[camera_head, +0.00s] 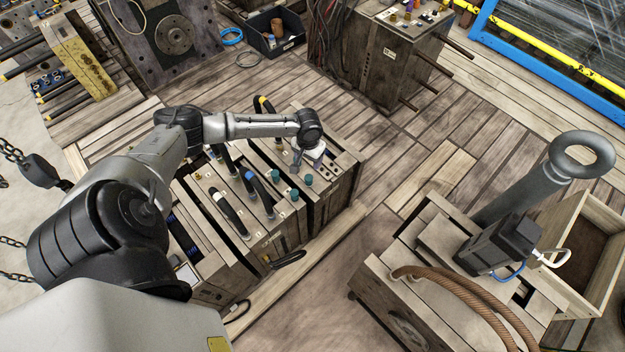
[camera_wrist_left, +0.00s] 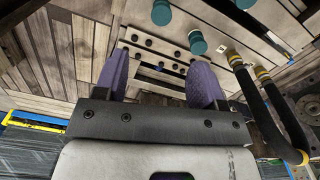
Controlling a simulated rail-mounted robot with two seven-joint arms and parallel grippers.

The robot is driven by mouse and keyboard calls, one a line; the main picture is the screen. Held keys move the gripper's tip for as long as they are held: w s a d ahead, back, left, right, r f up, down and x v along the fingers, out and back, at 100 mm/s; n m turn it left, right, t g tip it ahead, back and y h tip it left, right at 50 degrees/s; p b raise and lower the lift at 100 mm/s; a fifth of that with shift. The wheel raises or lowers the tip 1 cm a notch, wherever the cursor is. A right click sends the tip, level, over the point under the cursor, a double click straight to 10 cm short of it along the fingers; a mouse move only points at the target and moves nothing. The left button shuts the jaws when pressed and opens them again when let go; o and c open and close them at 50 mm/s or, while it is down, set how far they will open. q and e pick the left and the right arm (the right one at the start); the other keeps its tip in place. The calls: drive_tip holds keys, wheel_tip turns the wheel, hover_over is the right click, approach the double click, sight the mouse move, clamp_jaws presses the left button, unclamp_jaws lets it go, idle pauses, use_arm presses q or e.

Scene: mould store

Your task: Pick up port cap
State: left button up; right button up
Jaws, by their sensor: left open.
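Several teal port caps stand on the tops of the wooden mould blocks; one (camera_head: 308,180) is near the right block's front edge, with another (camera_head: 295,195) beside it. In the left wrist view, teal caps show along the top, one at the top middle (camera_wrist_left: 161,12) and one right of it (camera_wrist_left: 197,42). My left gripper (camera_head: 298,163) hangs over the right block, close behind the caps. Its two purple fingers (camera_wrist_left: 160,68) are apart with nothing between them; the caps lie beyond the fingertips. In the head view, the wrist hides much of the fingers. My right gripper is not in view.
Black hoses (camera_head: 230,213) arch over the mould blocks beside the caps. A tall block (camera_head: 395,55) with hoses stands behind. The plank floor between is clear.

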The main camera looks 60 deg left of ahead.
sight(309, 177)
use_arm(q)
drive_tip(key=f+b, duration=0.2)
drive_tip(key=f, duration=0.6)
drive_tip(key=shift+a+f, duration=0.15)
drive_tip(key=shift+a, duration=0.05)
drive_tip(key=shift+d+f+b, duration=0.1)
drive_tip(key=shift+f+b, duration=1.3)
drive_tip(key=shift+f, duration=1.2)
drive_tip(key=shift+c, duration=0.2)
drive_tip(key=c, duration=1.1)
